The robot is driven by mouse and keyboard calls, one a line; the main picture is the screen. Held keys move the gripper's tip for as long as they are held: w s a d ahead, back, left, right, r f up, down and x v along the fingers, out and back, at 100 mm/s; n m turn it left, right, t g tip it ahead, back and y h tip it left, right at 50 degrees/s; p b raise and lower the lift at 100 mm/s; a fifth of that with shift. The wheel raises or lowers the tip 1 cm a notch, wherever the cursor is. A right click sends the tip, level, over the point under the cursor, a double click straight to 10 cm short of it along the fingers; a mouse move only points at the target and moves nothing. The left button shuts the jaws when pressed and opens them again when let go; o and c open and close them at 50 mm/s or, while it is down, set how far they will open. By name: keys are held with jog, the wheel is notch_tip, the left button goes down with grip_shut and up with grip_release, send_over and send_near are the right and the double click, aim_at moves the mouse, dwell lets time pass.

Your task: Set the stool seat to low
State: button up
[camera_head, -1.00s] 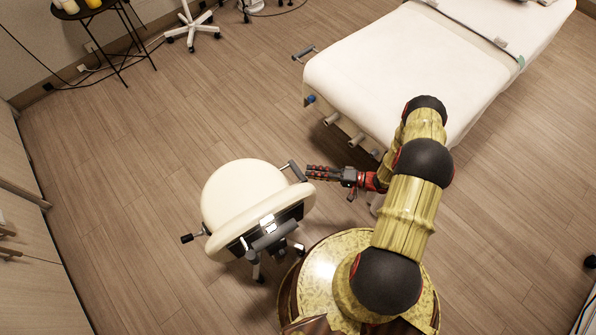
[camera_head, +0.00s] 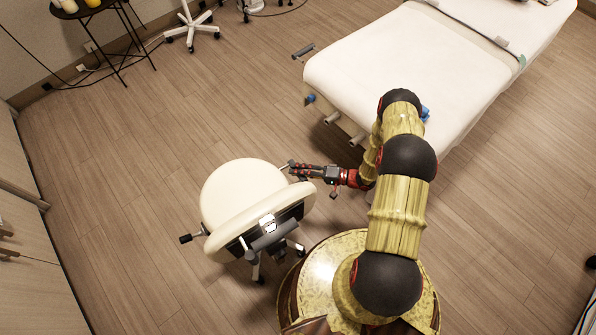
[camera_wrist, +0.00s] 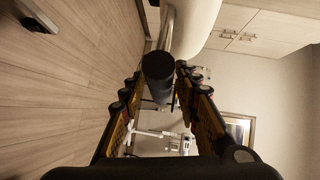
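The stool has a cream round seat (camera_head: 240,190) with a cream curved backrest (camera_head: 262,212), and stands left of my gripper (camera_head: 300,170) in the head view. My gripper reaches the stool's right side, where it covers most of a dark-handled lever. In the wrist view the black lever handle (camera_wrist: 158,75) on a metal rod (camera_wrist: 167,30) lies between the two spread fingers of my gripper (camera_wrist: 160,85). The fingers are open on either side of it; I cannot tell whether either touches. A second black-ended lever (camera_head: 189,238) sticks out at the stool's left.
A white-covered treatment bed (camera_head: 400,70) stands right of and behind the gripper. A dark side table (camera_head: 85,12) and a white wheeled base (camera_head: 192,25) are at the back left. Wood floor (camera_head: 140,130) left of the stool is clear.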

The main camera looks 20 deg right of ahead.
grip_shut()
dwell(0.6)
